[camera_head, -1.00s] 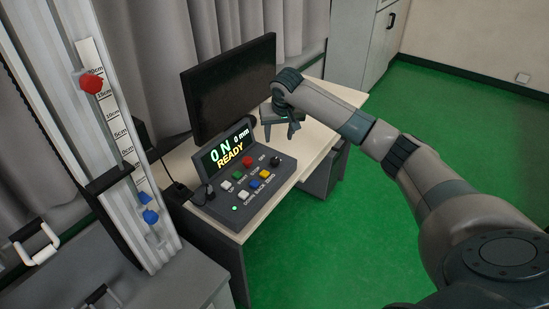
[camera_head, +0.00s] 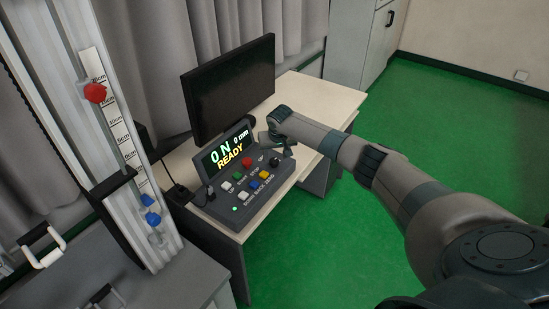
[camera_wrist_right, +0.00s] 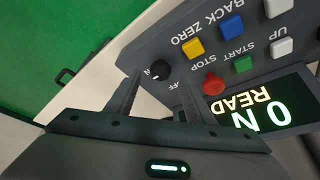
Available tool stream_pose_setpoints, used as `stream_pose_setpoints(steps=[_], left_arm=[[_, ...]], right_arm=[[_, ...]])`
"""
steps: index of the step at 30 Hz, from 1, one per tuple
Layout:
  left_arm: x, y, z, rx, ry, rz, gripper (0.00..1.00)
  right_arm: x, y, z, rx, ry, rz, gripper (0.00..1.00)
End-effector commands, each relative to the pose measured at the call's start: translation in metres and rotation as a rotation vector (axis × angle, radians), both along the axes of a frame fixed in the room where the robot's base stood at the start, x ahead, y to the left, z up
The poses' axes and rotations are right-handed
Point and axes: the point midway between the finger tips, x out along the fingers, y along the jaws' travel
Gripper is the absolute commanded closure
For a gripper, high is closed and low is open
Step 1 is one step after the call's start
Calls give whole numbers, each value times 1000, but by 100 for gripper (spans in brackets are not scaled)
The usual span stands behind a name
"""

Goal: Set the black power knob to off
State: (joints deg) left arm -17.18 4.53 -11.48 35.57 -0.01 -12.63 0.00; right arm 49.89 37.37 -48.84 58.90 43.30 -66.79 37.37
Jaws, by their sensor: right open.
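The black power knob (camera_wrist_right: 160,71) sits at a corner of the grey control box (camera_head: 225,207). In the wrist view it lies between my right gripper's two fingers, and a small pale mark on it faces the partly hidden ON lettering. In the head view the knob (camera_head: 276,162) is just below my right gripper (camera_head: 272,142). The right gripper (camera_wrist_right: 159,80) is open, with a finger on either side of the knob; I cannot tell if they touch it. My left gripper is not in view.
Coloured buttons, including a red one (camera_wrist_right: 213,84) and a yellow one (camera_wrist_right: 193,47), sit close to the knob. A black monitor (camera_head: 232,85) stands behind the box on the desk (camera_head: 318,100). A drop tower (camera_head: 135,190) with a ruler stands at the left.

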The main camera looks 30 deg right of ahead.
Motion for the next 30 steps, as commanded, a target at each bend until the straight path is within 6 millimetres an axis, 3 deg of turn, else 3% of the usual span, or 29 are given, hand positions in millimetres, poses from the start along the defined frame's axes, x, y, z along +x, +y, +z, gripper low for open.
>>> stream_pose_setpoints(steps=[9, 23, 24, 29, 30], left_arm=[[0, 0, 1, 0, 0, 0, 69], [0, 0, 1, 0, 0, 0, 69], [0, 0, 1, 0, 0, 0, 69], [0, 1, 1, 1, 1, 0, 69], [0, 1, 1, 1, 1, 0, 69]], right_arm=[[11, -4, -27, 1, 1, -2, 52], [13, -5, -33, 0, -1, 0, 52], [13, -5, -33, 0, -1, 0, 54], [13, -5, -33, 0, -1, 0, 92], [13, -5, -33, 0, -1, 0, 92]])
